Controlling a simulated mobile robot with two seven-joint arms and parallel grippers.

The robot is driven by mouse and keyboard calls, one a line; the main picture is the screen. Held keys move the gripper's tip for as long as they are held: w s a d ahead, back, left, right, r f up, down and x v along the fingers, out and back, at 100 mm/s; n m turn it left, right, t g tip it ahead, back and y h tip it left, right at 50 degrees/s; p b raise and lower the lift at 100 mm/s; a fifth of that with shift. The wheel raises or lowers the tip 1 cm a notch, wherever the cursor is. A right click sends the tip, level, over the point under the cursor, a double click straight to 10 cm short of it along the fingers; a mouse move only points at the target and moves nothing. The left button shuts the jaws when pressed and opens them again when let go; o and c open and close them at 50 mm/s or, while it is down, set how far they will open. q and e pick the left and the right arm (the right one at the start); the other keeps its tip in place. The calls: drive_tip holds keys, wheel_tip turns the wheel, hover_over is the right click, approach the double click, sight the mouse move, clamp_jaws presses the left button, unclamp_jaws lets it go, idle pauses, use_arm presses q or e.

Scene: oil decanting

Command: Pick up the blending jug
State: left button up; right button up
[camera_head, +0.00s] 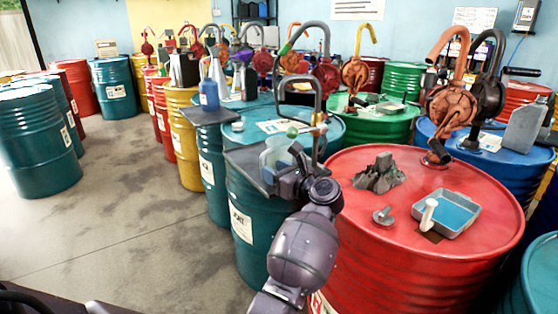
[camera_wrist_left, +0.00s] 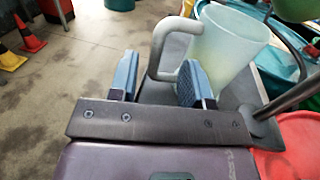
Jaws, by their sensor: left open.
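The blending jug (camera_head: 274,150) is a translucent pale-green vessel standing on a dark flat tray (camera_head: 243,158) on a teal drum. In the left wrist view the jug (camera_wrist_left: 232,42) shows its grey loop handle (camera_wrist_left: 160,52) on its left side. My left gripper (camera_wrist_left: 158,78) is open, with one blue-padded finger on each side of the handle's lower part. Whether a finger touches the handle I cannot tell. In the head view my left gripper (camera_head: 290,172) is beside the jug and partly hides it. My right gripper is not in view.
A hooked grey pump pipe (camera_head: 300,84) rises close behind the jug. A red drum (camera_head: 370,225) to the right bears a grey tray (camera_head: 448,212), a rocky grey lump (camera_head: 379,174) and a small metal piece (camera_head: 383,216). Open floor (camera_head: 130,225) lies left.

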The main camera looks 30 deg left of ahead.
use_arm(q)
drive_tip(key=shift+w+a, duration=0.25)
drive_tip(key=shift+a, duration=1.4)
drive_tip(key=shift+w+a, duration=0.2)
drive_tip(key=shift+a, duration=1.4)
clamp_jaws()
